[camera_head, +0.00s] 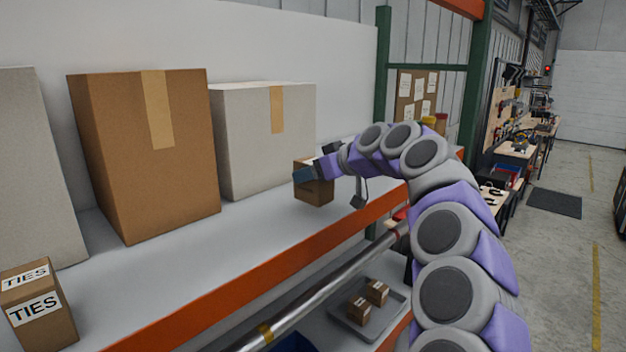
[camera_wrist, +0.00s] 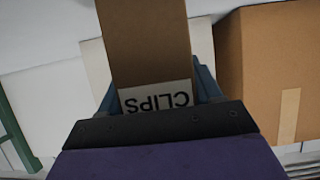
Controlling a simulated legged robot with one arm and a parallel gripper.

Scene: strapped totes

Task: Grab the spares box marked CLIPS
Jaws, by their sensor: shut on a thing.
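The small brown CLIPS box (camera_head: 316,191) is at my gripper on the right part of the shelf in the head view. In the wrist view the CLIPS box (camera_wrist: 145,45) sits between the two fingers, its white label upside down and partly cut off by the gripper body. My gripper (camera_head: 306,174) is shut on this box; it also shows in the wrist view (camera_wrist: 160,95). Whether the box touches the shelf I cannot tell. A similar brown box marked TIES (camera_head: 38,305) stands at the front left of the shelf.
A large brown carton (camera_head: 150,160) and a white carton (camera_head: 265,140) stand behind on the shelf (camera_head: 215,245). Another pale carton (camera_head: 35,165) is at far left. A green rack post (camera_head: 477,90) rises at right. Below, a grey tray (camera_head: 345,318) holds small boxes.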

